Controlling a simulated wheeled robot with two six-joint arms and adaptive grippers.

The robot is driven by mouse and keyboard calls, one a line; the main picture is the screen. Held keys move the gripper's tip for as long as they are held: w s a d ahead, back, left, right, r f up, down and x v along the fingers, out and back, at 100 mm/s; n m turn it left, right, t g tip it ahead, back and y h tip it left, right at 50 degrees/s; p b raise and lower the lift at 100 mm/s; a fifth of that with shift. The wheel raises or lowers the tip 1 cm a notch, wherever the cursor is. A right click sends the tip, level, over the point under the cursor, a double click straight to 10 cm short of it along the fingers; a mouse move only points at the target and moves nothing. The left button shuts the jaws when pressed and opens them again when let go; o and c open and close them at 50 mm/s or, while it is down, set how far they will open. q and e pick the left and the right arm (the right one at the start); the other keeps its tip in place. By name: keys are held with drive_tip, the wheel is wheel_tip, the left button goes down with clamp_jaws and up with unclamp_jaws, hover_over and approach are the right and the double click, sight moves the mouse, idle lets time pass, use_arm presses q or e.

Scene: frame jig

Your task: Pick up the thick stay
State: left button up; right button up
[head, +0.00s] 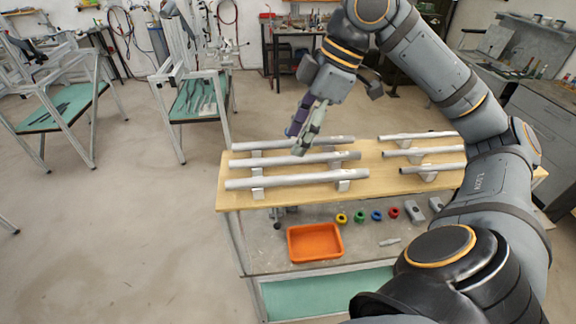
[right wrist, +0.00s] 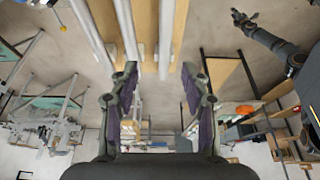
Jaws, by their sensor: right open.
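Three long grey tubes lie side by side on supports on the left of the wooden bench: a back tube (head: 262,145), a middle tube (head: 285,161) and a front tube (head: 285,178). Three shorter tubes lie on the right: back (head: 415,136), middle (head: 420,151), front (head: 432,169). I cannot tell for sure which is the thick stay. My right gripper (head: 300,142) is open and empty above the left set, pointing down. In the right wrist view its spread fingers (right wrist: 162,85) frame tubes (right wrist: 165,35) beyond. My left gripper (right wrist: 241,17) shows small there; its opening is unclear.
Under the wooden top (head: 375,180) a shelf holds an orange tray (head: 315,242), several coloured rings (head: 359,216) and grey metal parts (head: 414,211). Tubular stands (head: 198,95) are at the left back. Open floor lies left of the bench.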

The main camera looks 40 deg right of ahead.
sight(281, 177)
use_arm(q)
drive_tip(key=s+f+g, duration=0.1)
drive_tip(key=s+f, duration=0.1)
drive_tip(key=s, duration=0.6)
use_arm(e)
drive_tip(key=f, duration=0.1)
drive_tip(key=s+a+f, duration=0.1)
drive_tip(key=f, duration=0.1)
drive_tip(key=shift+s+a+f+b, duration=0.15)
drive_tip(key=shift+a+f+b, duration=0.1)
drive_tip(key=shift+b, duration=0.1)
drive_tip(key=shift+w+f, duration=0.4)
drive_tip(key=shift+w, duration=0.45)
drive_tip(key=shift+x, duration=1.2)
drive_tip(key=shift+s+a+f, duration=0.1)
drive_tip(key=shift+a+f, duration=0.15)
drive_tip(key=shift+f, duration=0.2)
drive_tip(key=shift+a+f, duration=0.2)
drive_tip(key=shift+f, duration=0.6)
drive_tip(key=c, duration=0.4)
use_arm(q)
drive_tip(key=shift+t, duration=0.3)
drive_tip(key=w, duration=0.2)
drive_tip(key=w+r, duration=0.1)
drive_tip(key=w, duration=0.1)
drive_tip(key=shift+w+r, duration=0.1)
drive_tip(key=shift+w, duration=0.25)
use_arm(e)
clamp_jaws()
